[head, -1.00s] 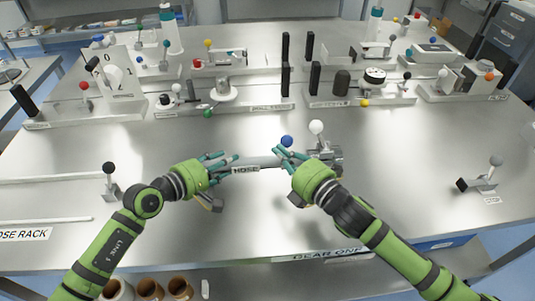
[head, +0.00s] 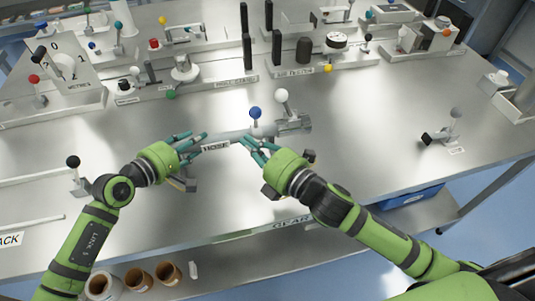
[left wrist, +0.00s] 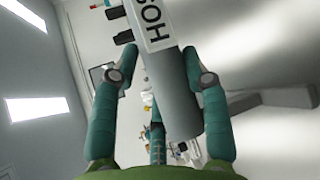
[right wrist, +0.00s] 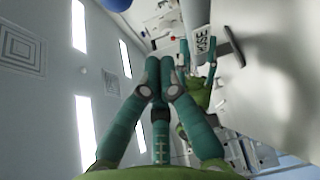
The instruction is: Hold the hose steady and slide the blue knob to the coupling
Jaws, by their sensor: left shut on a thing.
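The grey hose (head: 228,136), with a HOSE label, lies across the middle of the bench. My left gripper (head: 194,144) is shut on its left end; the left wrist view shows the hose (left wrist: 178,98) between the fingers. The blue knob (head: 255,113) stands upright on a short stem near the hose's right end. It shows at the top edge of the right wrist view (right wrist: 115,6). The grey metal coupling (head: 296,124) with a white ball lever (head: 281,96) is just right of it. My right gripper (head: 254,148) is just in front of the blue knob, fingers together, nothing visible between them.
A clamp with a grey ball lever (head: 455,112) stands at the right and a black ball lever (head: 73,161) at the left. Trays with knobs and black blocks (head: 246,48) line the back. The bench between coupling and right clamp is clear. Brown cups (head: 138,279) stand below the front edge.

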